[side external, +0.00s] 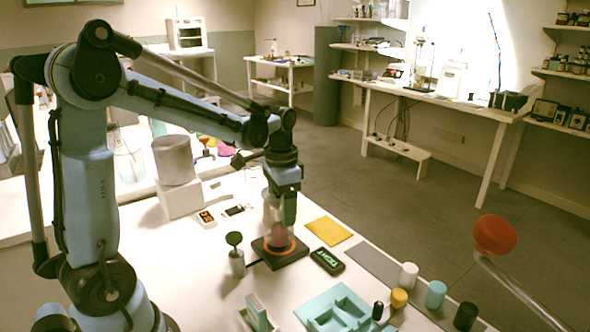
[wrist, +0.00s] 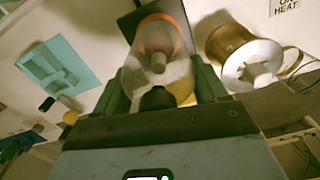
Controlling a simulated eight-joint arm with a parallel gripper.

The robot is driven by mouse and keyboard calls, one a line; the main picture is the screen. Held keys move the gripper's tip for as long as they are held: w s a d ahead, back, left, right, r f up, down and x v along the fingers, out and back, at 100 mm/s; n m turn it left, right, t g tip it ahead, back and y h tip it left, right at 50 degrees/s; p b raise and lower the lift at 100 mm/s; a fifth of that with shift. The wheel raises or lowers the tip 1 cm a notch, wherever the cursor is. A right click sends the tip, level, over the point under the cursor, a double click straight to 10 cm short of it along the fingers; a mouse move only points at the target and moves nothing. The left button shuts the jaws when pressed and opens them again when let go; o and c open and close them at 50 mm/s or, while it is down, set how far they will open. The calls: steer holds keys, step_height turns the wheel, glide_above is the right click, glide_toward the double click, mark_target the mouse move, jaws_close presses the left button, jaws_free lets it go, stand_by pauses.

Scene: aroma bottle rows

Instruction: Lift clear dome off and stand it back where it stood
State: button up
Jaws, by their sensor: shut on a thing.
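The clear dome (wrist: 180,72) shows in the wrist view between the two dark green fingers of my gripper (wrist: 160,88), with a knob toward me and a pale, pinkish shape inside. An orange ring (wrist: 168,17) circles its far end. In the side view my gripper (side external: 283,213) points straight down and is shut on the dome (side external: 279,236), whose outline is faint and partly hidden by the fingers. Below is a dark square base (side external: 294,256) with an orange ring. The dome looks upright over the ring; I cannot tell whether it touches the base.
A teal tray (side external: 318,303) and several small cylinders lie nearer the front.

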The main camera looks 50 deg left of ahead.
steer(key=shift+r, duration=3.85)
steer(key=shift+r, duration=0.55)
steer(key=s+a+f+n, duration=0.3)
steer(key=s+a+n, duration=0.3)
steer(key=s+a, duration=0.5)
steer(key=shift+w+a+f, duration=0.15)
steer(key=shift+a+f, duration=0.05)
steer(key=shift+f, duration=1.45)
steer(key=shift+w+a+f, duration=0.2)
steer(key=shift+f, duration=1.45)
steer(key=shift+w+a+f, duration=0.15)
steer(key=shift+a+f, duration=0.05)
steer(key=shift+f, duration=1.45)
steer(key=shift+f, duration=0.15)
